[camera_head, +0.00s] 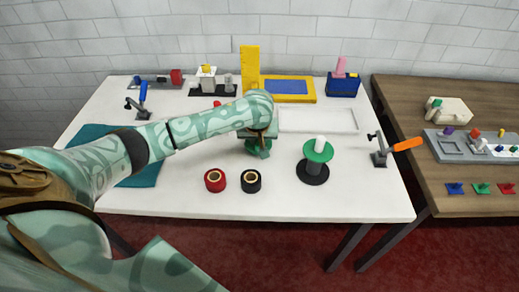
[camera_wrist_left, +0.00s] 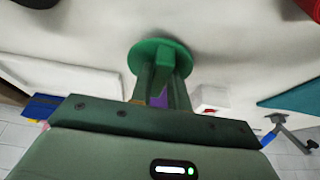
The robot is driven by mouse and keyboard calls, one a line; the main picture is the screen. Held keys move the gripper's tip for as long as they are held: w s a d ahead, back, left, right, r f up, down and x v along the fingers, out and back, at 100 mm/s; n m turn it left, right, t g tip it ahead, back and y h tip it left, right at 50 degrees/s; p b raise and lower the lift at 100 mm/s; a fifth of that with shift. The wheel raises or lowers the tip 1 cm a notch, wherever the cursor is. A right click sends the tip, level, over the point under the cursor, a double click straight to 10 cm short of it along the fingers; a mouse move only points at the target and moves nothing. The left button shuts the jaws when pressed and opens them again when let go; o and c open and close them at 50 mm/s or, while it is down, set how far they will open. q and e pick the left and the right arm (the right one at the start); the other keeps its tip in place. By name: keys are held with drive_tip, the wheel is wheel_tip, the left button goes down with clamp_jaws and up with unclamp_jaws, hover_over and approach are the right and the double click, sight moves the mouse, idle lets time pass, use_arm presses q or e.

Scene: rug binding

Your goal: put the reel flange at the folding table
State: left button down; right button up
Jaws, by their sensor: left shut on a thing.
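My left gripper (camera_head: 259,150) is over the middle of the white table (camera_head: 170,197), pointing down. In the left wrist view its fingers (camera_wrist_left: 162,92) are shut on a green disc, the reel flange (camera_wrist_left: 150,46). A purple patch shows between the fingers. The flange also shows in the head view (camera_head: 250,146), partly hidden by the gripper. A shadow lies near it; I cannot tell whether it touches the tabletop. Another green disc (camera_head: 318,151) sits on a reel with a white core and black base (camera_head: 313,174), to the right. My right gripper is out of view.
Red tape (camera_head: 215,187) and black tape (camera_head: 251,189) lie in front of the gripper. An orange-handled clamp (camera_head: 380,158) stands at the right edge. A wooden table (camera_head: 450,205) with a grey tray (camera_head: 445,155) adjoins at right. The front right of the white table is clear.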

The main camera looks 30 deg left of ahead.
sight(258, 146)
use_arm(q)
drive_tip(key=x, duration=0.1)
drive_tip(key=b+x, duration=0.2)
drive_tip(key=x, duration=0.1)
drive_tip(key=shift+s+d+f, duration=0.15)
drive_tip(key=shift+s+d, duration=0.1)
drive_tip(key=shift+s, duration=0.1)
drive_tip(key=c, duration=1.3)
unclamp_jaws()
drive_tip(key=shift+c, duration=0.2)
drive_tip(key=p+v, duration=0.7)
drive_tip(key=v, duration=0.5)
